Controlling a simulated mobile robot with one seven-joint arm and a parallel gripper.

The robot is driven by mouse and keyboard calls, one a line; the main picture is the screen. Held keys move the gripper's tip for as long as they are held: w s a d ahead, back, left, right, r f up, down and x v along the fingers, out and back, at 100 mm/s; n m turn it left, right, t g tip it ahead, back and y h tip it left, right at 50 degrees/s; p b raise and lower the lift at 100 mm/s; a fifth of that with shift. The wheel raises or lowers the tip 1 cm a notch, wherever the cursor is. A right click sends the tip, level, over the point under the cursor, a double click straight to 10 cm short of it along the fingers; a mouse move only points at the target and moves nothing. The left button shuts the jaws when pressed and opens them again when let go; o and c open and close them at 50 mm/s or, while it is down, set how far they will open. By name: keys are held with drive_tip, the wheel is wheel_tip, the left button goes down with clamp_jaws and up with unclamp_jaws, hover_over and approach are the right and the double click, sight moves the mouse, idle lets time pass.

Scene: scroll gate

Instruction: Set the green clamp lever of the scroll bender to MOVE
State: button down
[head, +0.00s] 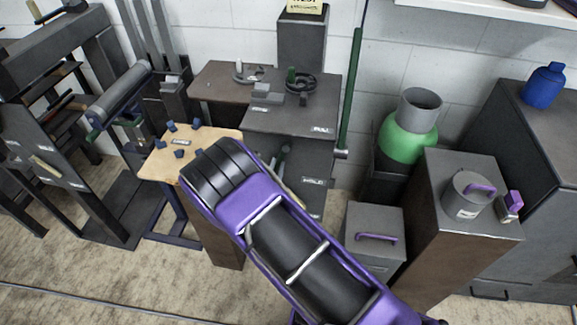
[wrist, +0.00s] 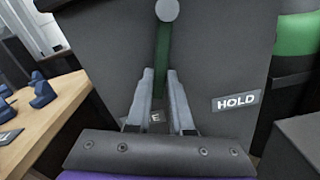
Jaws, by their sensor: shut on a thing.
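The scroll bender (head: 290,118) is a dark grey stand in the middle of the head view. Its side face fills the wrist view (wrist: 225,50). The green clamp lever (wrist: 162,45) hangs almost straight down from a round grey pivot (wrist: 167,10). My gripper (wrist: 160,72) is shut on the lever's lower part, one grey finger on each side. A HOLD label (wrist: 236,102) is right of the fingers. A second label (wrist: 155,116), of which only an "E" shows, lies behind the fingers in line with the lever. My purple arm hides much of this in the head view.
A wooden table (head: 160,160) with small blue pegs stands close on the left. A long upright green bar (head: 350,95) is at the bender's right. A green tank (head: 405,140) and a grey box (head: 375,235) stand further right.

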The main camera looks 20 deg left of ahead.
drive_tip(key=shift+s+a+r+m+b, duration=0.1)
drive_tip(key=shift+a+r+m+b, duration=0.15)
drive_tip(key=shift+m, duration=0.3)
drive_tip(key=shift+s+a+m+b, duration=0.1)
drive_tip(key=shift+a+m, duration=0.2)
drive_tip(key=shift+m, duration=0.2)
drive_tip(key=shift+s+a+r+m+b, duration=0.1)
drive_tip(key=shift+a+r+m+b, duration=0.15)
drive_tip(key=shift+m, duration=0.3)
drive_tip(key=shift+a, duration=0.15)
drive_tip(key=c, duration=0.8)
unclamp_jaws()
drive_tip(key=p+v, duration=0.1)
drive_tip(key=v, duration=1.6)
drive_tip(key=shift+s, duration=0.15)
